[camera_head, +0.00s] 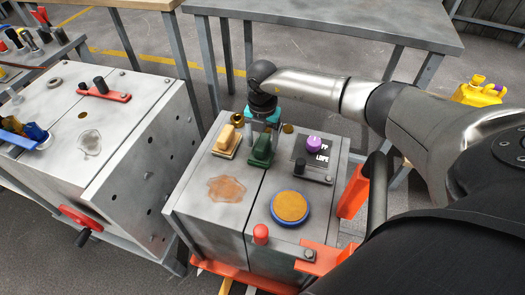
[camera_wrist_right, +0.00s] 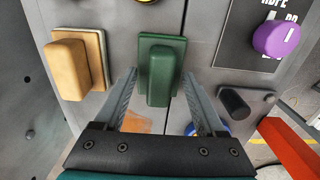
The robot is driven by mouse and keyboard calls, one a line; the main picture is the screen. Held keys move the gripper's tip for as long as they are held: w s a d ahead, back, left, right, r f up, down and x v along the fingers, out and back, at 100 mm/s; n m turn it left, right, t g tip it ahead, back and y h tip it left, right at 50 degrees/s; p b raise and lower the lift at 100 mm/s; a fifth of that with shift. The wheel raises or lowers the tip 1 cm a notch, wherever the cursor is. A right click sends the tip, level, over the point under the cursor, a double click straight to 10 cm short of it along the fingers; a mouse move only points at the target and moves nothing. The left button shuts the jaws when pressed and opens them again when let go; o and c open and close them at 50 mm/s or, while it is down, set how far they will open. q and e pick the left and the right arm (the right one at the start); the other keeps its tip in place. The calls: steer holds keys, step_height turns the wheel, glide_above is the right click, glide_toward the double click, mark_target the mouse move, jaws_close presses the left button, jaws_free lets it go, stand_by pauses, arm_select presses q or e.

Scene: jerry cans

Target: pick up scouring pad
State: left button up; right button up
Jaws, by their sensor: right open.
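A green block on a darker green base (camera_head: 261,152), which looks like the scouring pad, stands on the grey metal box top (camera_head: 233,170). In the right wrist view the green pad (camera_wrist_right: 160,75) sits upper middle, between the fingertips in the picture. My right gripper (camera_head: 263,132) is open and points down at the pad from just behind it. In the right wrist view its two fingers (camera_wrist_right: 158,76) reach along either side of the pad; I cannot tell whether they touch it. My left gripper is in neither view.
A tan block (camera_head: 228,138) stands close left of the pad. A purple knob (camera_head: 314,144) and black handle (camera_head: 300,167) are to the right. A blue-rimmed orange disc (camera_head: 290,207) and red knob (camera_head: 261,234) are nearer. A brown stain (camera_head: 226,188) marks the top.

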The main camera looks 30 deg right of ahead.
jaws_close()
stand_by(0.7)
